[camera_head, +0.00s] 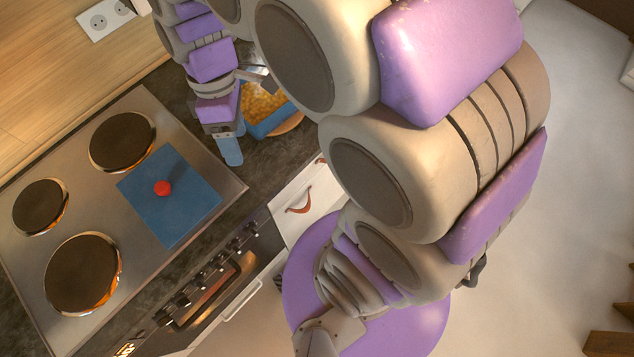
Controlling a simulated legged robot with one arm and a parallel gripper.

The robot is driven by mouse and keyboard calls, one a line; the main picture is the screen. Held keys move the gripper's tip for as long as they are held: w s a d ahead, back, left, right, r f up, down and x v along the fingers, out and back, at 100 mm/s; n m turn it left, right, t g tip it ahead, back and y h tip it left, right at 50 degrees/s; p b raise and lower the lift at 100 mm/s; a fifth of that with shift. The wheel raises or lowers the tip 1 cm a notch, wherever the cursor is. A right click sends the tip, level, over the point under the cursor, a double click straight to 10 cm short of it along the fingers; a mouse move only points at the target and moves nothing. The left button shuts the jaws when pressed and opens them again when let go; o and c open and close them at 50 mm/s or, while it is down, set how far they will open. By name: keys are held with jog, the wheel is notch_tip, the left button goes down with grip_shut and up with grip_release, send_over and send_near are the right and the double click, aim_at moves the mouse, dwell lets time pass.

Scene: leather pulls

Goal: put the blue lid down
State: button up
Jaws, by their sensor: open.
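The blue lid (150,212) is a flat square with a red knob (162,188) in its middle. It lies flat on the right part of the steel cooktop (72,185). My gripper (232,145) is open, to the upper right of the lid and apart from it, beside a blue container (266,126). The container holds yellow food (262,100) and stands on a round wooden board (292,124). My gripper and arm hide part of the container. No object shows between the fingers.
Several dark round burners (122,141) with orange-glowing rims lie left of the lid. Dark countertop (262,165) borders the cooktop. Oven knobs (218,263) and a white drawer with a leather pull (299,203) are in front. A wall socket (105,18) is at the back.

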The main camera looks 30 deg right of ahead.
jog(key=s+d+f+m, duration=0.1)
jog(key=s+d+m, duration=0.2)
jog(key=s+m, duration=0.3)
jog(key=s+d+f+m+h, duration=0.1)
jog(key=s+d+m, duration=0.3)
jog(key=s, duration=0.5)
jog(key=shift+s+m+t, duration=0.3)
jog(key=shift+s+m, duration=0.05)
jog(key=shift+m, duration=0.75)
jog(key=shift+d+f, duration=0.1)
jog(key=shift+d, duration=0.05)
